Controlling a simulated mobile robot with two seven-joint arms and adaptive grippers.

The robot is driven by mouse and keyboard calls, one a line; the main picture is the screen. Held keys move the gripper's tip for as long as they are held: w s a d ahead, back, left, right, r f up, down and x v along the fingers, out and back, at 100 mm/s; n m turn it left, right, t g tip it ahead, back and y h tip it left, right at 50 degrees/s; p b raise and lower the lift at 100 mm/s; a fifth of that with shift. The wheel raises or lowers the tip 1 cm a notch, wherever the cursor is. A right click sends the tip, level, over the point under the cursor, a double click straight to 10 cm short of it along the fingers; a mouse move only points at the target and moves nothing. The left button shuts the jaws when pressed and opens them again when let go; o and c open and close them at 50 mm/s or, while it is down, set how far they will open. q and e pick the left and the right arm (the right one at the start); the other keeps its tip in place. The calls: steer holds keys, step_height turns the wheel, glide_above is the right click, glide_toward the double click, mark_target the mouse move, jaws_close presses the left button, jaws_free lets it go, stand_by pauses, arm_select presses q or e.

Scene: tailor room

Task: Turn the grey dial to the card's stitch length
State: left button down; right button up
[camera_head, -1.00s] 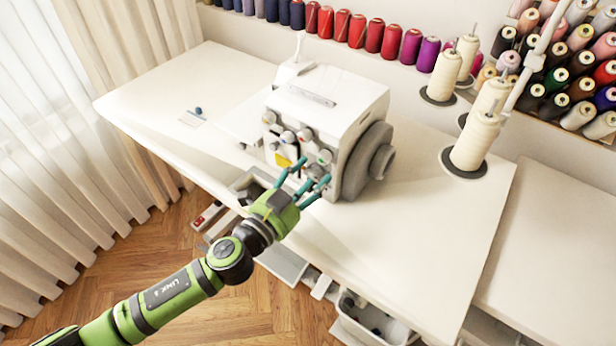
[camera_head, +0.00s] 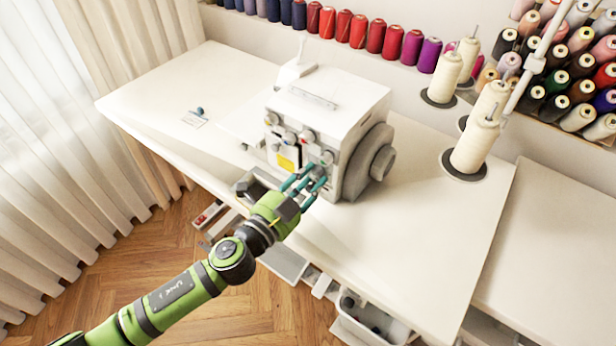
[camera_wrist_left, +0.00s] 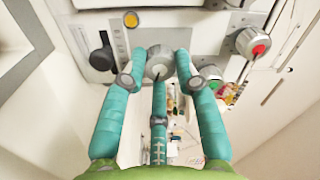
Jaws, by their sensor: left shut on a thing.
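The white sewing machine (camera_head: 325,100) stands on the white table with its knob-covered front towards my arm. My left gripper (camera_head: 305,181) is at the lower right of that front. In the left wrist view its teal fingers are closed around the grey dial (camera_wrist_left: 159,64), which has a dark pointer line on its face. The fingertips hide the dial's sides, and no scale around it can be read. A small white card (camera_head: 194,120) lies on the table left of the machine, with a blue round-headed thing beside it. Its writing is too small to read. My right gripper is not in view.
Cream thread cones (camera_head: 475,145) stand right of the machine, before a rack of coloured spools. The table's front right is clear. An open bin (camera_head: 370,320) sits below.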

arm_select(q)
steer(key=m, duration=0.2)
steer(key=m+p, duration=0.1)
steer(key=m, duration=0.2)
steer(key=shift+s+d+r, duration=0.1)
steer(key=shift+d+r, duration=0.05)
steer(key=shift+d, duration=0.05)
stand_by(0.5)
steer(key=c, duration=0.9)
jaws_free()
steer(key=shift+d, duration=0.15)
steer(key=shift+s+a+f, duration=0.2)
steer(key=shift+a, duration=0.15)
steer(key=v, duration=1.1)
steer(key=shift+s+r, duration=0.1)
steer(key=shift+s, duration=0.15)
